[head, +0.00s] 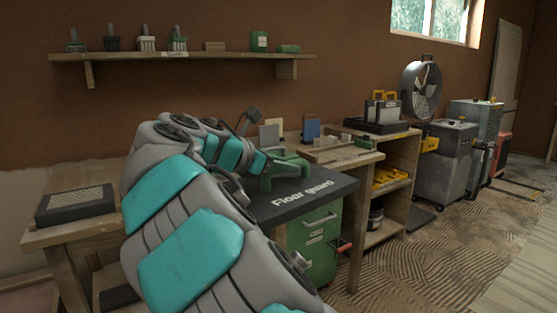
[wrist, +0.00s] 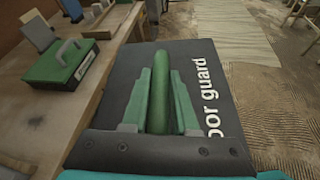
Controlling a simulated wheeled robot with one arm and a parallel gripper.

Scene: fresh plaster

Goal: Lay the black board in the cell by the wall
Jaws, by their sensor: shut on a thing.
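The black board (head: 330,191), lettered "Floor guard", lies flat above the green drawer cabinet (head: 315,240). I cannot tell whether it touches the cabinet. A green handle (wrist: 160,75) stands on the board. My gripper (wrist: 160,100) is shut on this handle, with one finger on each side. The board (wrist: 215,105) fills the middle of the wrist view, and its lettering is partly cut off there. In the head view my gripper (head: 272,168) is small and partly hidden by my arm. I cannot make out the cell by the wall for certain.
The wooden workbench (head: 360,158) runs along the wall. A blue panel (head: 312,130) leans at the back. A dark vented box (head: 76,203) stands at left. Ridged floor is open at right.

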